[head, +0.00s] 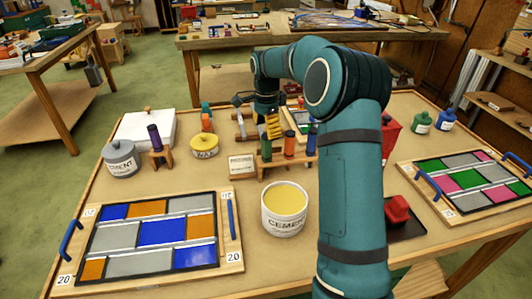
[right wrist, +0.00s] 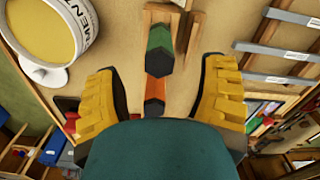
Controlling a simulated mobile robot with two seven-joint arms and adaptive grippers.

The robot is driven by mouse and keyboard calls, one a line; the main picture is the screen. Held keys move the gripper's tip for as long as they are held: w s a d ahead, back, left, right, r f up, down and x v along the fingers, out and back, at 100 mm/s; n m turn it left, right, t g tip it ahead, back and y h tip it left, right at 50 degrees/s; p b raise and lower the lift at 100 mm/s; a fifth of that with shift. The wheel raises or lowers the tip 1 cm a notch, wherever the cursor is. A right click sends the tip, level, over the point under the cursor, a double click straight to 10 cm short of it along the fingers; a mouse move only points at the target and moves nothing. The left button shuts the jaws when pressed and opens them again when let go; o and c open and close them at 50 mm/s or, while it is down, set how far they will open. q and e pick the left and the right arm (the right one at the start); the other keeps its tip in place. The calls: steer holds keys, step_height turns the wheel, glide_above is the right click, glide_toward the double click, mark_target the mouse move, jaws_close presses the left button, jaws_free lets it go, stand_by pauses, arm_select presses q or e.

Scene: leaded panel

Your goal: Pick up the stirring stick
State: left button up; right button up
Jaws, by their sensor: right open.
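My right gripper (head: 273,126) is open, with yellow fingers, above the wooden rack (head: 243,166) at mid-table. The rack holds upright handled tools: a green handle (head: 265,149), an orange handle (head: 290,144) and a blue handle (head: 312,136). In the right wrist view the gripper (right wrist: 160,82) has its fingers on either side of a green handle (right wrist: 160,48) and an orange one (right wrist: 154,92), without visible contact. A purple handle (head: 154,137) stands in a small stand at left. I cannot tell which of these is the stirring stick. My left gripper is out of view.
An open cement pot (head: 284,222) stands in front of the rack. A yellow wax tin (head: 204,152) and a grey cement can (head: 122,163) are at left. Leaded panels lie at front left (head: 150,262) and right (head: 480,205). A red block (head: 397,207) sits on a dark pad.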

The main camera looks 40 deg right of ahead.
mark_target(267, 147)
step_height(267, 147, down, 2)
steer(key=shift+f, duration=0.2)
step_height(267, 147, down, 5)
steer(key=shift+f+b, duration=0.15)
steer(key=shift+b, duration=0.8)
jaws_close()
